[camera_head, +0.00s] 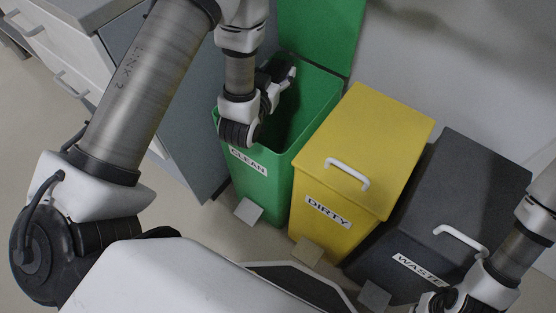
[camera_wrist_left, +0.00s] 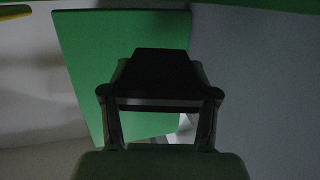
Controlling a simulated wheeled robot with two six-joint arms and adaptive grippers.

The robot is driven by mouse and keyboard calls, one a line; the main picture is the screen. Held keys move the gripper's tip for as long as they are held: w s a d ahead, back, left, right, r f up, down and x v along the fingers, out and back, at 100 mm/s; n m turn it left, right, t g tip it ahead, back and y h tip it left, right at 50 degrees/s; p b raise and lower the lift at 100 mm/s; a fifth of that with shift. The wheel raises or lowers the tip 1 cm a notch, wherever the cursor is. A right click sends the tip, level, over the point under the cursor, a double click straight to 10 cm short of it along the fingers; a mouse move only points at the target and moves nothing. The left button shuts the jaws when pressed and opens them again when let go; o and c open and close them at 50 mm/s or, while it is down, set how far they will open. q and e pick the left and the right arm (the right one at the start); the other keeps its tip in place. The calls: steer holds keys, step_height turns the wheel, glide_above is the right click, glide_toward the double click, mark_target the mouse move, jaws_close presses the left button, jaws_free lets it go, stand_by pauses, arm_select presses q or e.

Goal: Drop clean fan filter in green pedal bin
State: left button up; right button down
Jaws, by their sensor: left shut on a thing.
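The green pedal bin (camera_head: 261,187), labelled CLEAN, stands at the left of a row of bins with its lid (camera_head: 320,30) raised. My left gripper (camera_head: 281,82) is over the bin's open mouth. In the left wrist view it is shut on a dark, flat-sided thing (camera_wrist_left: 160,68), which I take to be the fan filter; its detail is lost in shadow. The green panel behind it in that view is part of the bin. My right gripper (camera_head: 447,301) is at the bottom right, cut off by the picture edge, its fingers not clear.
A yellow bin (camera_head: 365,140) labelled DIRTY and a dark grey bin (camera_head: 462,185) labelled WASTE stand to the right, lids shut, with white handles. Pedals are at the bins' front feet. A cabinet with drawers (camera_head: 55,50) stands at the left, close to the green bin.

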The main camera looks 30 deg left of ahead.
arm_select(q)
steer(key=o, duration=1)
steer(key=shift+r, duration=0.1)
step_height(320, 180, up, 10)
